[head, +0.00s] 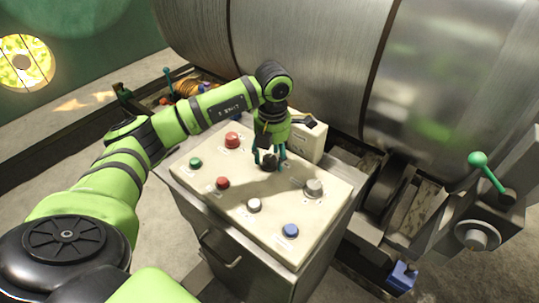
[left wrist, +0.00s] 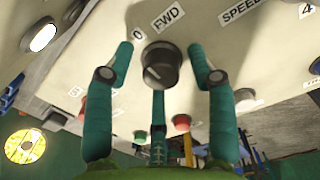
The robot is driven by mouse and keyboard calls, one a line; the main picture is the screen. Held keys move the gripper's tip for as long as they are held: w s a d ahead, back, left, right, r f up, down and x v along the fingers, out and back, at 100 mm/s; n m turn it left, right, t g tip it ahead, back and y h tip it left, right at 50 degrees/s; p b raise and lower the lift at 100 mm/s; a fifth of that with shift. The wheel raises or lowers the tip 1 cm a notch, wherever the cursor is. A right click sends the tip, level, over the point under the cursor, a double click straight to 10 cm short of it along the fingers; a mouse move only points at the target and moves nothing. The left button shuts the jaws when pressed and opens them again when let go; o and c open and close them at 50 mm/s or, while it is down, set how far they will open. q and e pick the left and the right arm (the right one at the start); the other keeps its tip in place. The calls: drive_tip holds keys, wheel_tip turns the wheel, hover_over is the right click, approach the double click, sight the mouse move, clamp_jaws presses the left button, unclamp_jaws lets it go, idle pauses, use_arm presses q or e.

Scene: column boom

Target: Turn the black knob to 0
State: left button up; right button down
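The black knob (head: 269,162) sits on the pale top of the control panel (head: 236,178). In the left wrist view the black knob (left wrist: 162,66) shows a light pointer mark on its face, with labels "0" and "FWD" above it. My left gripper (head: 269,158) points down over the knob. In the left wrist view its teal fingers (left wrist: 161,58) are spread on either side of the knob, with gaps between; a third finger shows below it. The gripper is open and holds nothing. My right gripper is not in view.
Around the knob are a large red button (head: 232,140), a green button (head: 195,162), a smaller red button (head: 222,183), a white button (head: 254,205), a blue button (head: 290,230) and a grey knob (head: 314,187). A large metal drum (head: 300,60) stands behind the panel.

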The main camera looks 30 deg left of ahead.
sight(272, 158)
use_arm(q)
drive_tip(key=shift+f, duration=0.1)
drive_tip(key=shift+r, duration=0.2)
wheel_tip(272, 158, up, 12)
drive_tip(key=shift+d+f, duration=0.15)
drive_tip(key=shift+d, duration=0.1)
drive_tip(key=shift+s, duration=0.1)
idle(0.5)
